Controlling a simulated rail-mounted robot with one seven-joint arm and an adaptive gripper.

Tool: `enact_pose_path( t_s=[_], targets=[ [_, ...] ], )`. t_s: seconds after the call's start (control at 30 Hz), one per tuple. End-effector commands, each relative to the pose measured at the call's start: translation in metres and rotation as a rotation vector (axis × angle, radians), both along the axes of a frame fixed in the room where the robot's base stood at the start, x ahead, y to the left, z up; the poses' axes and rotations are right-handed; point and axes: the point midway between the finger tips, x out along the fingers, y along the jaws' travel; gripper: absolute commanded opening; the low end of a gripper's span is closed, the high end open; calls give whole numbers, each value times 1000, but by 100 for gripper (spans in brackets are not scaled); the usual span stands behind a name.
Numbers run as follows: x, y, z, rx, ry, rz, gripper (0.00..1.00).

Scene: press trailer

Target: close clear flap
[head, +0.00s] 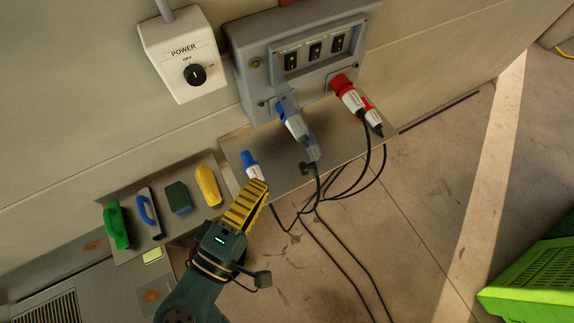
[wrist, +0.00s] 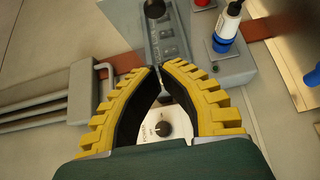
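The grey socket box (head: 250,70) on the wall has a window with several black switches. A translucent strip (head: 310,132), which looks like the clear flap, juts from the box and overlaps the blue-and-white plug (head: 292,118); its hinge is hard to make out. The switch panel (wrist: 168,42) also shows beyond the fingertips in the wrist view. My gripper (head: 263,185) has yellow ribbed fingers and is below and left of the box, apart from the strip. In the wrist view, the fingertips (wrist: 158,68) meet or nearly meet, with nothing held.
A white POWER box (head: 182,52) with a black knob is at upper left. Red plugs (head: 348,92) and dangling black cables (head: 348,190) are at the right. A loose blue-and-white plug (head: 252,167) is near my fingertips. A tray (head: 130,262) holds brushes and sponges; a green crate (head: 535,275) stands lower right.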

Motion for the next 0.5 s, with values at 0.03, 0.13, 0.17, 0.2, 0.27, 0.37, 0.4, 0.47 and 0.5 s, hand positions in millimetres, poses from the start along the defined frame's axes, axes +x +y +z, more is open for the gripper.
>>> enact_pose_path(
  t_s=[0.03,0.13,0.17,0.2,0.27,0.37,0.4,0.47,0.5],
  targets=[
    [10,-7,2,0,-1,-7,0],
    [28,-18,2,1,0,-7,0],
    [28,-24,1,0,1,-7,0],
    [30,-31,1,0,1,-7,0],
    [32,-39,1,0,0,-5,0],
    [36,-47,1,0,-1,-3,0],
    [36,-49,0,1,0,-2,0],
    [37,-51,0,1,0,-1,0],
    [37,-51,-1,1,0,0,0]
  ],
)
